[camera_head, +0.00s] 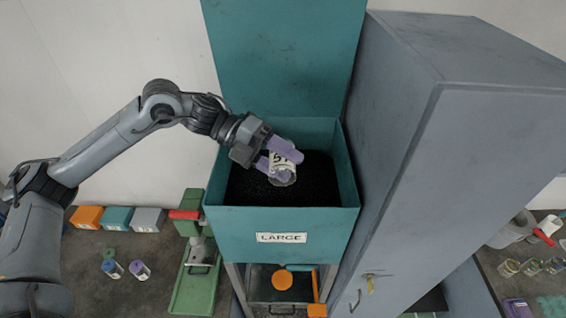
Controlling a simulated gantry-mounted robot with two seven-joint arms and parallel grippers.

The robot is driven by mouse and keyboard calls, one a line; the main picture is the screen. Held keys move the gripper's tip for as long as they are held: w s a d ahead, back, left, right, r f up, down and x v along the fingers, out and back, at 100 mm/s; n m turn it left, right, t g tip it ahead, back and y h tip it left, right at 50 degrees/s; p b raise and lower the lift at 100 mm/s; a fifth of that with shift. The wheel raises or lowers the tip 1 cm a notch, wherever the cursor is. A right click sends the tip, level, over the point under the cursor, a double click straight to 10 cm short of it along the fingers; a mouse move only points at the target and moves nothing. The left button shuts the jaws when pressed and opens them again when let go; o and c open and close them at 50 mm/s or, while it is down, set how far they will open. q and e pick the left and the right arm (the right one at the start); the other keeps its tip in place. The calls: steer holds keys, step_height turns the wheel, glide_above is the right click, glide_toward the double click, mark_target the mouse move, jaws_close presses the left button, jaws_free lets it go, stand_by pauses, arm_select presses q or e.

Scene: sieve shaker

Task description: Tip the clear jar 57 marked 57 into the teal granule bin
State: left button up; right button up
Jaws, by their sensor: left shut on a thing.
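The clear jar 57 (283,169) shows a pale label with black figures. My left gripper (279,163), with purple fingers, is shut on it and holds it tilted over the teal granule bin (281,222). The jar's lower end faces down toward the front. The bin is marked LARGE, its lid (283,55) stands open at the back, and dark granules lie inside. I cannot tell whether anything is falling from the jar. My right gripper is not in view.
A tall grey cabinet (447,150) stands close to the bin's right side. On the left counter are orange (87,217), teal and grey boxes, a green device (194,285) and two small jars (113,269). More jars (530,266) stand at the far right.

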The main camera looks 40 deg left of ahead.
arm_select(q)
steer(key=shift+s+d+f+m+t+y+b, duration=0.1)
steer(key=shift+f+m+t+y+b, duration=0.15)
steer(key=shift+m+t+y+b, duration=0.7)
steer(key=shift+m, duration=0.45)
steer(key=shift+r+y, duration=0.1)
steer(key=shift+y, duration=0.25)
steer(key=shift+f+m+t+y+b, duration=0.35)
steer(key=shift+m+t+y+b, duration=0.35)
steer(key=shift+m+b, duration=0.3)
steer(key=shift+r+m, duration=0.15)
steer(key=shift+m, duration=0.15)
